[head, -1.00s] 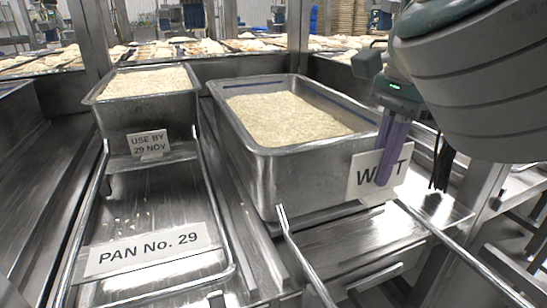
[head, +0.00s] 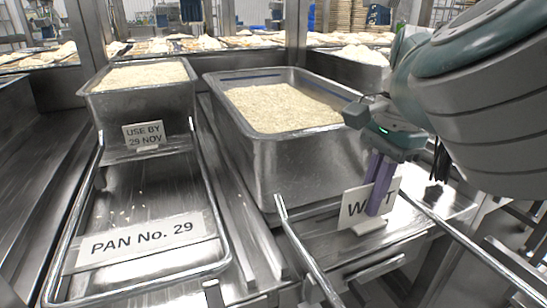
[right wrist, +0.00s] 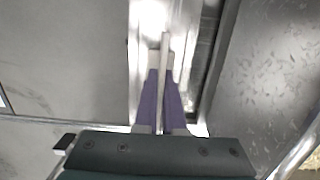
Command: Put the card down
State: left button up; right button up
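The white card (head: 352,208) with black lettering, partly covered so that "W" and "T" show, is upright on a small pale foot (head: 369,228). My right gripper (head: 379,186) comes down from the upper right, its purple fingers over the card's middle. In the right wrist view the card (right wrist: 165,52) is edge-on between the two fingers (right wrist: 160,105), which close on it. The foot is at or just above the metal ledge (head: 325,246) in front of the right rice pan; I cannot tell whether it touches. My left gripper is not in view.
A deep steel pan of rice (head: 305,170) stands just behind the card. Another rice pan (head: 150,108) at left has a "USE BY 29 NOV" card (head: 143,135). Metal rails (head: 470,250) run beside the ledge.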

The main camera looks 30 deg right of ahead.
jog(key=o, duration=0.4)
jog(key=shift+r, duration=0.1)
